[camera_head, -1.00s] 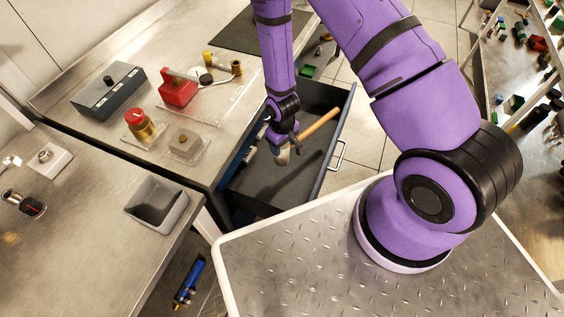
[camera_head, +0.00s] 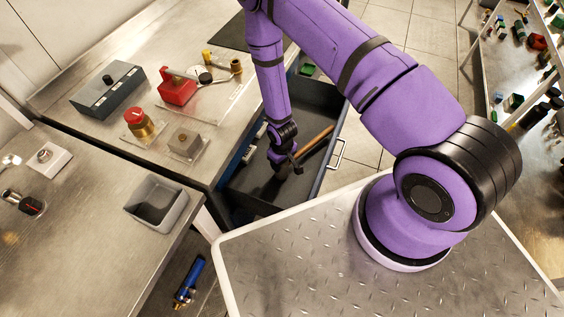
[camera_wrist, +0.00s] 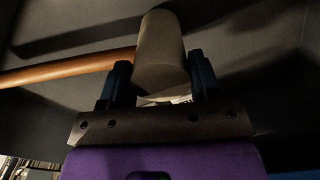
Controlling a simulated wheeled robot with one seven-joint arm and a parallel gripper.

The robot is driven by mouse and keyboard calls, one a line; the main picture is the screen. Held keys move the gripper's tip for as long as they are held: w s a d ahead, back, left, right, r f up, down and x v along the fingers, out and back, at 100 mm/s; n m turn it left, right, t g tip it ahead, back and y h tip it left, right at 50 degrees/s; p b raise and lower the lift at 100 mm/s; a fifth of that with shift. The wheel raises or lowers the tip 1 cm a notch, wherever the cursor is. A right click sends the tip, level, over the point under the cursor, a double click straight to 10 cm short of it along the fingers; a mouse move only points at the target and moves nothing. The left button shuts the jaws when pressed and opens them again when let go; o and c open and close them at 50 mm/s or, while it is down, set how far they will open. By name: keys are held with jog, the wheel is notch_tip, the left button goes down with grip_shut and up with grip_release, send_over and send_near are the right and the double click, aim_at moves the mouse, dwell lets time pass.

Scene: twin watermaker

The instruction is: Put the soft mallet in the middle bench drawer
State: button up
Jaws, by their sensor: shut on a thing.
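The soft mallet has a pale, rounded head (camera_wrist: 160,50) and a brown wooden handle (camera_wrist: 75,68). In the head view its handle (camera_head: 316,139) slants up to the right inside the open, dark drawer (camera_head: 258,190) of the bench. The head is mostly hidden there behind my gripper. My gripper (camera_head: 286,170) is low inside the drawer. In the wrist view my gripper (camera_wrist: 162,85) is shut on the mallet head, one finger on each side. I cannot tell whether the mallet touches the drawer floor.
On the bench stand a grey box (camera_head: 108,90), a red block (camera_head: 176,87), a red-topped brass part (camera_head: 139,124) and a small block on a clear plate (camera_head: 186,143). A grey open bin (camera_head: 157,203) is at left. A blue tool (camera_head: 189,281) lies below.

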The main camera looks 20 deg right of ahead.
jog(key=shift+f, duration=0.2)
jog(key=shift+f, duration=0.15)
jog(key=o, duration=1.5)
